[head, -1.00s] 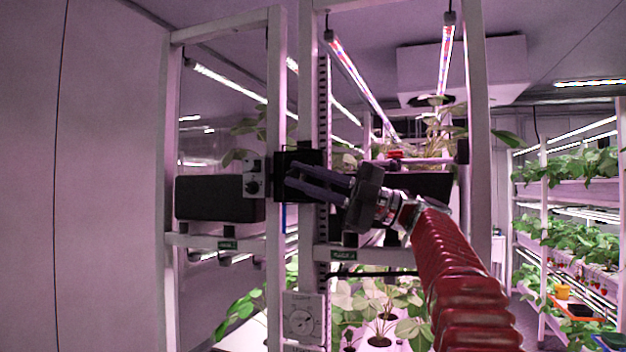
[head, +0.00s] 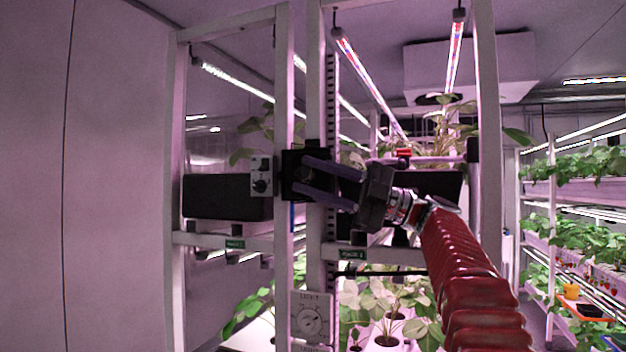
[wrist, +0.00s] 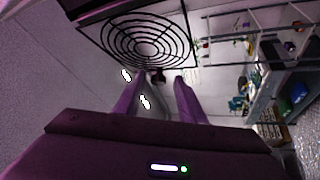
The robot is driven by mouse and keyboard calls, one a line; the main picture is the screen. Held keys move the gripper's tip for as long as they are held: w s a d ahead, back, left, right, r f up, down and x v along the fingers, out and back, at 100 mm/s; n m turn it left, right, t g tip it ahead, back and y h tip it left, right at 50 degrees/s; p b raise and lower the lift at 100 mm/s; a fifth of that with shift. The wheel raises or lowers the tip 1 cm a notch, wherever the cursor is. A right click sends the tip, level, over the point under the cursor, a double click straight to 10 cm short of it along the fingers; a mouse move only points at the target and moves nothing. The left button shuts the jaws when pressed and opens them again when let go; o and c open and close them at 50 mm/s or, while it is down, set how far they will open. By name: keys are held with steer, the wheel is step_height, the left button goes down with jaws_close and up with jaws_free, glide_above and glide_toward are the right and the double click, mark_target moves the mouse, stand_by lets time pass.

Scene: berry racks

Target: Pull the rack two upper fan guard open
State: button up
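The fan guard (wrist: 145,47) shows in the wrist view as a black square frame with concentric wire rings. A small dark knob (wrist: 158,76) sits at its lower edge, between my two fingers. My gripper (wrist: 160,78) is open, its fingertips apart on either side of the knob; I cannot tell whether they touch it. In the head view my gripper (head: 304,177) points left, its fingers spread in front of a black square fan unit (head: 291,160) on the rack upright. The fingers hide part of that unit.
White rack uprights (head: 284,255) stand close around my gripper. A small switch box (head: 261,177) and a black box (head: 227,197) are to the left. A timer dial (head: 311,318) is below. Plants fill the shelves behind, and another rack (head: 551,200) stands at right.

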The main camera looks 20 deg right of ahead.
steer(key=v, duration=0.7)
steer(key=shift+d, duration=0.25)
steer(key=shift+f, duration=0.15)
